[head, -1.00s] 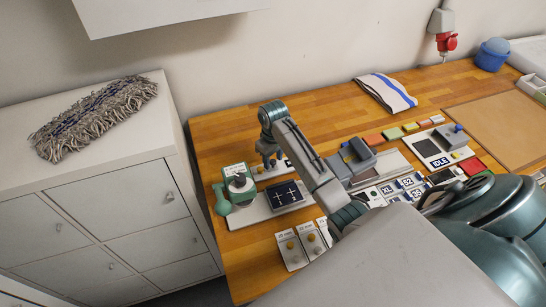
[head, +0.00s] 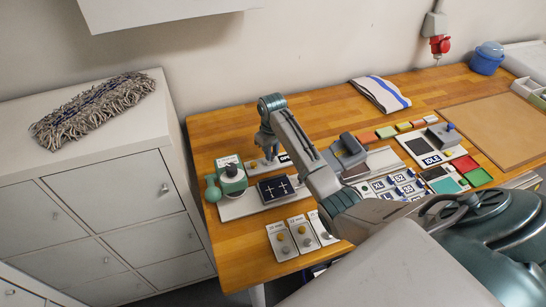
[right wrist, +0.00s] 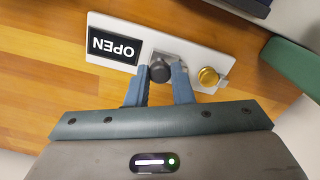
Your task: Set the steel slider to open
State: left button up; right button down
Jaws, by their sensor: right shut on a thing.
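The slider's white plate (right wrist: 205,57) carries a black sign reading OPEN (right wrist: 114,46), upside down in the right wrist view. A dark round knob (right wrist: 160,71) on a steel piece (right wrist: 173,52) is at the plate's middle. A brass knob (right wrist: 208,76) sits at the end away from the sign. My right gripper (right wrist: 160,78) is shut on the dark knob, a blue finger on either side. In the head view my right gripper (head: 268,153) reaches down over this plate (head: 260,165), hiding much of it. My left gripper is not in view.
A green device with a dark knob (head: 232,180) stands close left of the slider. A dark panel (head: 275,188) is just in front. Several tagged plates with knobs (head: 282,240) lie nearer the front edge. The wood behind the slider (head: 235,125) is clear.

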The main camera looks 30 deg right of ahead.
aim_at(273, 154)
jog(key=shift+d, duration=0.15)
jog(key=c, duration=1.3)
grip_release()
jog(key=shift+d, duration=0.2)
jog(key=shift+o, duration=0.2)
jog(key=shift+a, duration=0.1)
jog(key=shift+r, duration=0.3)
notch_tip(273, 154, up, 4)
jog(key=shift+r+b, duration=0.2)
jog(key=shift+b, duration=0.95)
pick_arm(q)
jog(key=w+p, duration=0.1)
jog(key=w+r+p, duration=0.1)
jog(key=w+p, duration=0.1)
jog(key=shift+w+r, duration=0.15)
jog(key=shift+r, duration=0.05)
pick_arm(e)
notch_tip(273, 154, up, 6)
jog(key=shift+f, duration=0.1)
jog(key=shift+f, duration=0.1)
